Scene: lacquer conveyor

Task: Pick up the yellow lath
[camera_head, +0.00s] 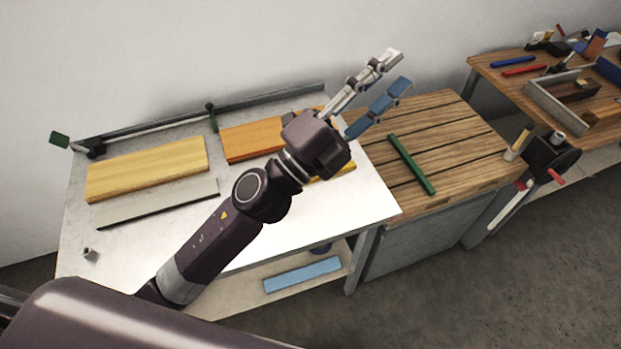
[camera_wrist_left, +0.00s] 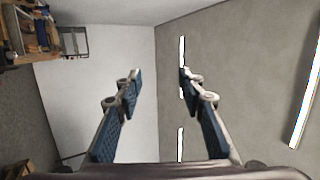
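A narrow yellow strip, which looks like the yellow lath (camera_head: 347,168), lies at the right side of the white table. Most of it is hidden behind my left gripper's body, so its full length cannot be seen. My left gripper (camera_head: 396,72) is raised above the table's right end, fingers pointing up and away to the right. In the left wrist view its two fingers (camera_wrist_left: 160,74) stand apart with nothing between them. That view shows walls and ceiling lights, not the lath. My right gripper is not in view.
A wide yellow board (camera_head: 147,168), an orange board (camera_head: 250,138) and a grey strip (camera_head: 160,204) lie on the white table (camera_head: 300,225). A green lath (camera_head: 412,165) lies on the slatted wooden table (camera_head: 455,140) at right. A tool bench (camera_head: 500,75) stands beyond.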

